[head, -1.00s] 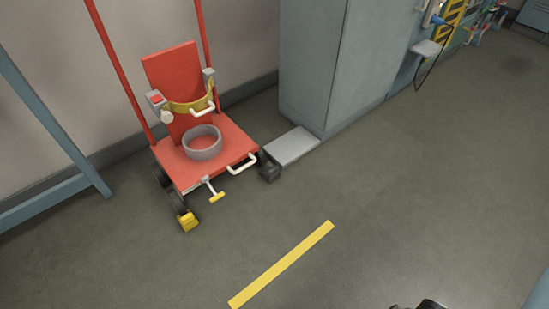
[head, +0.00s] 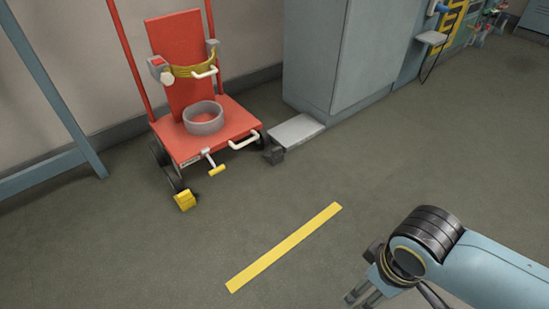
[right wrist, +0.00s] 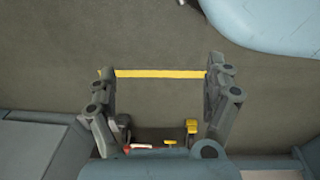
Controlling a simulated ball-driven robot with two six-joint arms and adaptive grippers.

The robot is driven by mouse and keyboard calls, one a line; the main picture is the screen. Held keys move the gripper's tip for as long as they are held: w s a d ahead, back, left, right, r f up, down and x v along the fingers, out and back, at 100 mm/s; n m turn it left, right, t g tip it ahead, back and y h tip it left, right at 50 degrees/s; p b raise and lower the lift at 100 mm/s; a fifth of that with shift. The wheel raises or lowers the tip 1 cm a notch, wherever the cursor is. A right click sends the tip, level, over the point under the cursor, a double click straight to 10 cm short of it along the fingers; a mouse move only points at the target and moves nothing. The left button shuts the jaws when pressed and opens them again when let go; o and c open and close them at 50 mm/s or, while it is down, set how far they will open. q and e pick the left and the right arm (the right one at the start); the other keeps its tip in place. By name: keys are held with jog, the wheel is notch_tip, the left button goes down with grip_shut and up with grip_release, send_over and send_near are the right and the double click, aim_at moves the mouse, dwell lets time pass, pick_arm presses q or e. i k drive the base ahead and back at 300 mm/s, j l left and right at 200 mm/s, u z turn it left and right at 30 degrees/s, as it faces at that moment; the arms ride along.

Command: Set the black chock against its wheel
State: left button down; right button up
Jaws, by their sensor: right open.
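The black chock (head: 274,155) lies on the floor by the red cart's right front wheel (head: 263,138). I cannot tell whether it touches the wheel. The red cart (head: 238,120) stands against the wall. A yellow chock (head: 184,200) sits at its left front wheel (head: 173,178). My right gripper (head: 360,297) is low at the right of the head view, well apart from the black chock. In the right wrist view the right gripper (right wrist: 160,83) is open and empty; the yellow chock (right wrist: 191,126) and a dark shape, likely the black chock (right wrist: 123,122), show beyond it. My left gripper is out of view.
A yellow floor stripe (head: 285,246) lies between my right gripper and the cart. A grey plate (head: 297,130) lies beside the black chock, at the foot of a blue-grey cabinet (head: 330,50). A blue frame (head: 60,110) stands at the left. The middle floor is clear.

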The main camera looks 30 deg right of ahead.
aim_at(276, 156)
jog(key=i+l, duration=0.2)
jog(key=l, duration=0.15)
jog(key=i+l, duration=0.2)
jog(key=l, duration=0.15)
jog(key=i+l, duration=0.2)
jog(key=l, duration=0.15)
jog(key=i+l, duration=0.2)
jog(key=l, duration=0.15)
jog(key=i+l, duration=0.2)
jog(key=l, duration=0.15)
jog(key=i+l+u, duration=0.1)
jog(key=l, duration=0.25)
jog(key=i, duration=0.1)
